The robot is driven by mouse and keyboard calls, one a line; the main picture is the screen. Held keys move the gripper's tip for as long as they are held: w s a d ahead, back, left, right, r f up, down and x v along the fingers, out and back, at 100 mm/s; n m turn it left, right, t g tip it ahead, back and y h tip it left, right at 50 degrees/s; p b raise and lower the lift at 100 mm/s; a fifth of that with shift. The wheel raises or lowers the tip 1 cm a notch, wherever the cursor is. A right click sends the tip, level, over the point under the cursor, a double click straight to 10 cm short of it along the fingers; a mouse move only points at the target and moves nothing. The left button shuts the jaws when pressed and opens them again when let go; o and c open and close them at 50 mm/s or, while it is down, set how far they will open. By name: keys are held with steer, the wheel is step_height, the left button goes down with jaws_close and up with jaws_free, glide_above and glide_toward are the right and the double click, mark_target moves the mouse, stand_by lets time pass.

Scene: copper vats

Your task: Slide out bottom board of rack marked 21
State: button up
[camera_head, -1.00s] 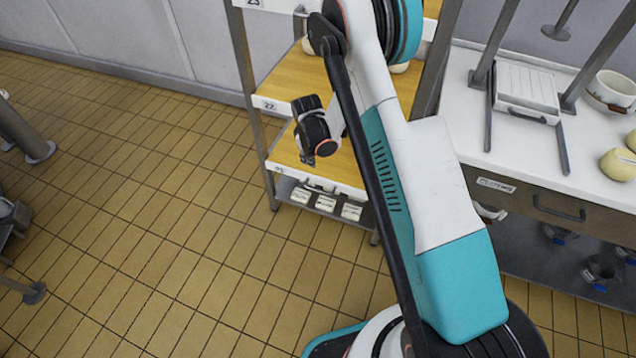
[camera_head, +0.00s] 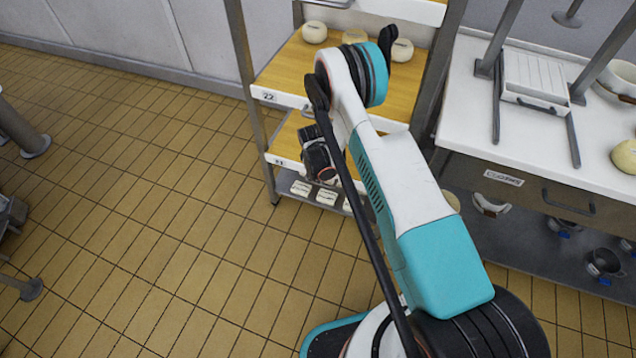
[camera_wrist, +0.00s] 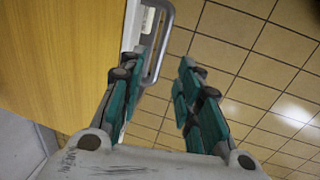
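The metal rack (camera_head: 244,62) stands at upper centre in the head view. Its lowest wooden board (camera_head: 290,138) has a white front edge with a small tag (camera_head: 279,161) that seems to read 21. My gripper (camera_head: 322,172) hangs at that board's front edge, partly behind my arm. In the wrist view a wooden board (camera_wrist: 55,60) fills the left, with a metal loop handle (camera_wrist: 163,42) on its white edge. My gripper (camera_wrist: 158,82) is open there. The handle's near end appears between the fingertips; I cannot tell its depth or any contact.
A board tagged 22 (camera_head: 268,95), bearing round pale cheeses (camera_head: 314,32), is above. A metal shelf (camera_head: 284,184) with pale labelled blocks (camera_head: 300,188) lies below. A white-topped counter (camera_head: 465,110) stands right of the rack.

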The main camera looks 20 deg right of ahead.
steer(key=f, duration=0.2)
steer(key=f+b, duration=0.1)
steer(key=f, duration=0.1)
steer(key=w+f+b, duration=0.1)
steer(key=f, duration=0.1)
steer(key=shift+d+f, duration=0.15)
steer(key=shift+d, duration=0.2)
jaws_close()
